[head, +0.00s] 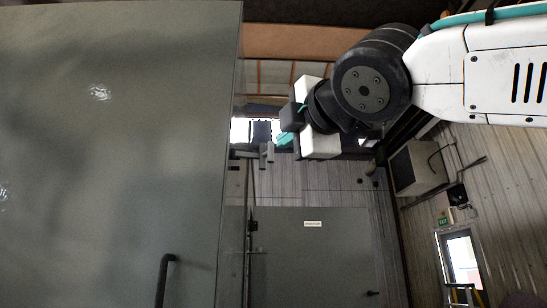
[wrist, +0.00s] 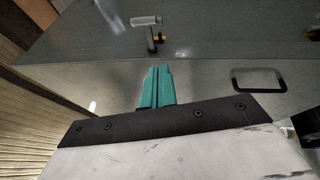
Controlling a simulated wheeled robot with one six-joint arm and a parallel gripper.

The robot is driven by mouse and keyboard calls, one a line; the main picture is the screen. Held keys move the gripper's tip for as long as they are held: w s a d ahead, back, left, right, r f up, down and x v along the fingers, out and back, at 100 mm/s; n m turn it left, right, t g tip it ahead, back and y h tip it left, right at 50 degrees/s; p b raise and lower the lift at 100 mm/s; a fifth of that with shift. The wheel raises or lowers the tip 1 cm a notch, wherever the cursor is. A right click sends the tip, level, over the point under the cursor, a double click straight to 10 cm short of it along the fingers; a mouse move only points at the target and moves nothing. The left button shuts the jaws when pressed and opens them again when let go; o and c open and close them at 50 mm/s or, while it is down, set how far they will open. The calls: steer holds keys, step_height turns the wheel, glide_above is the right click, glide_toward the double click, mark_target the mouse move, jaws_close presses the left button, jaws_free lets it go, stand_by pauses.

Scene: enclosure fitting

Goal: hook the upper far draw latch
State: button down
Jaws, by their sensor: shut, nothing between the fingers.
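In the wrist view, a draw latch (wrist: 149,22) with a pale grey cross bar stands out from the grey enclosure (wrist: 225,45), straight beyond my fingertips. A small yellow part shows beside its base. My gripper (wrist: 157,69) has teal fingers, which are together and empty, pointing at the latch with a visible gap between. In the head view, my gripper (head: 282,139) is by the enclosure's right edge, close to small grey latch parts (head: 266,152) that stick out there. I cannot tell whether the latch is hooked. The large enclosure panel (head: 120,130) fills the left side.
A black handle (wrist: 258,78) stands out from the enclosure at right in the wrist view. Another dark fitting with yellow (wrist: 312,36) is at the right edge. A dark handle (head: 165,278) is low on the panel in the head view. A grey door (head: 310,250) is in the background.

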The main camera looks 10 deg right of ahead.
glide_toward(273, 157)
steer(key=w+a+f, duration=0.1)
steer(key=w+a, duration=0.2)
steer(key=a, duration=0.2)
steer(key=shift+w+d+r, duration=0.3)
steer(key=shift+w+d, duration=0.15)
steer(key=shift+w, duration=0.25)
steer(key=shift+w+d+r, duration=0.15)
steer(key=shift+w+d, duration=0.15)
steer(key=shift+w, duration=0.4)
